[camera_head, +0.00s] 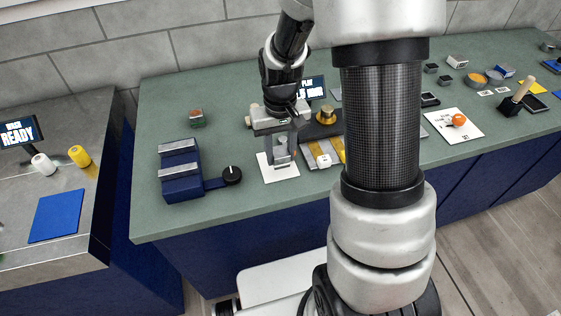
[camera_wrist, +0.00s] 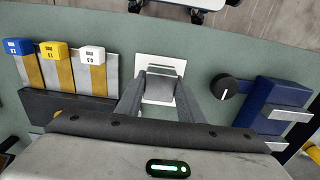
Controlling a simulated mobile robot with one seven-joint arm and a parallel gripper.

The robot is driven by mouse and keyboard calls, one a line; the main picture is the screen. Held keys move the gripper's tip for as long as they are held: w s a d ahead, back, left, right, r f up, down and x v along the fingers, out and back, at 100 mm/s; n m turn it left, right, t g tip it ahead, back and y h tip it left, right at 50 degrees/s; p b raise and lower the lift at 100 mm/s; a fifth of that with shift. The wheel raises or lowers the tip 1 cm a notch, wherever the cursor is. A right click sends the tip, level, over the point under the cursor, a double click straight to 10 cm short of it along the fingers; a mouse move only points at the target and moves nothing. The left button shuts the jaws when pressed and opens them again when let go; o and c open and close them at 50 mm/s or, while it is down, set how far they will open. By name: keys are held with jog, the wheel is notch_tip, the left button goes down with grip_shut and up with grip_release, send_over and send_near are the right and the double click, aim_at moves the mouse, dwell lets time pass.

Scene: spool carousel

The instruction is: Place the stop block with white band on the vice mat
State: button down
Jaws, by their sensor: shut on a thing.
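My gripper (camera_head: 281,152) is shut on a grey block (camera_wrist: 158,96) and points down beside the blue vice. The block shows between the fingers in the wrist view (camera_wrist: 160,88); I cannot make out a white band on it. Below it is a white mat (camera_head: 281,174), also in the wrist view (camera_wrist: 160,62), partly hidden by the fingers and block. Whether the block touches the mat is unclear. The blue vice (camera_head: 180,184) with two silver jaws and a black-knobbed handle stands to the left in the head view and at right in the wrist view (camera_wrist: 262,108).
A rack of metal and yellow strips (camera_wrist: 65,75) carries blue, yellow and white end pieces, close beside the gripper. A white card (camera_head: 452,128) with an orange item lies right. The counter's front left (camera_head: 165,222) is clear.

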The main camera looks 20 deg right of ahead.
aim_at(281, 162)
jog(key=shift+f, duration=1.8)
jog(key=shift+f, duration=0.2)
jog(key=c, duration=1.2)
grip_release()
